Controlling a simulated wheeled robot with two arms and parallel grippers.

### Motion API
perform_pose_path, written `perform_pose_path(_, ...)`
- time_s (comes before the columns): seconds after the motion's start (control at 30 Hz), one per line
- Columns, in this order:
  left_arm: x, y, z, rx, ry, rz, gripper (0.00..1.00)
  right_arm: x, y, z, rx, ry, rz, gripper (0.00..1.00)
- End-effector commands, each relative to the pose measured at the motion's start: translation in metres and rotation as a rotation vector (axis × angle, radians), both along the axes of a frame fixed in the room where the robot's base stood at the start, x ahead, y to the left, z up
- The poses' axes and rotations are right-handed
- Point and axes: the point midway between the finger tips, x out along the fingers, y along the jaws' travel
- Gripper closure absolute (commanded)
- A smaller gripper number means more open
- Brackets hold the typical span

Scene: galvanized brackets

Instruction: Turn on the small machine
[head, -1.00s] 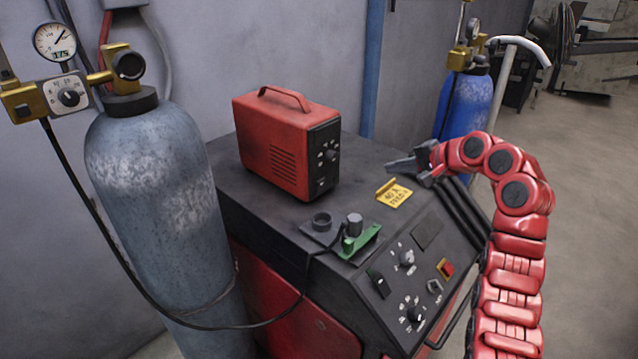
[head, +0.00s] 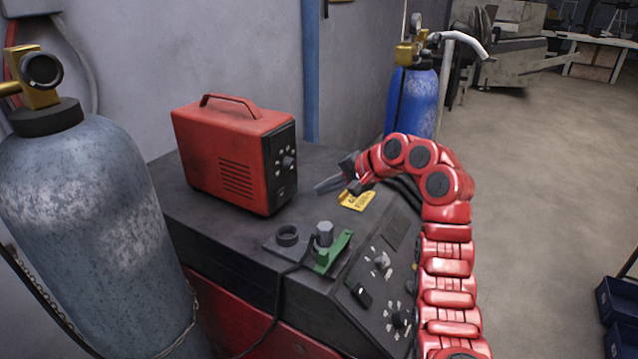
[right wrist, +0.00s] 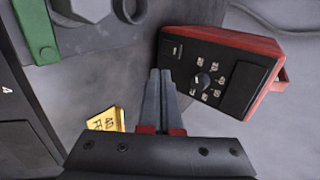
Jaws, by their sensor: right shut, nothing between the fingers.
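The small machine (head: 240,152) is a red box with a carry handle and a black front panel (head: 281,165). It stands on top of a larger grey and red machine (head: 215,235). In the right wrist view the small machine (right wrist: 262,62) shows its panel with a round knob (right wrist: 203,80), marks around it, and a small dark switch (right wrist: 177,50) near the panel's end. My right gripper (head: 328,185) is just right of the panel, above the grey top, apart from it. Its fingers (right wrist: 160,75) are together and empty. My left gripper is not in view.
A yellow tag (head: 357,200) lies beneath my right gripper. A green bracket (head: 333,252) and a round dark fitting (head: 288,236) sit in front. A grey gas cylinder (head: 85,215) stands at left, a blue one (head: 412,103) behind. Open floor lies right.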

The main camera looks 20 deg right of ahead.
Motion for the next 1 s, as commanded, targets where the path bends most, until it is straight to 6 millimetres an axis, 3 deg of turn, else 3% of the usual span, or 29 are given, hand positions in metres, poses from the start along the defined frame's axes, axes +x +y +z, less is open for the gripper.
perform_pose_path(0.33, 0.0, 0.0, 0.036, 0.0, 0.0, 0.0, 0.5, 0.041, 0.044, -0.043, 0.002, 0.006, 0.002, 1.0)
perform_pose_path(0.6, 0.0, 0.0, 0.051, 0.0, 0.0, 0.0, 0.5, 0.065, 0.065, -0.04, 0.002, 0.0, 0.0, 1.0)
perform_pose_path(1.0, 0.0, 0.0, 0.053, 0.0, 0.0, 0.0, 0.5, 0.07, 0.069, -0.041, 0.0, 0.0, -0.001, 1.0)
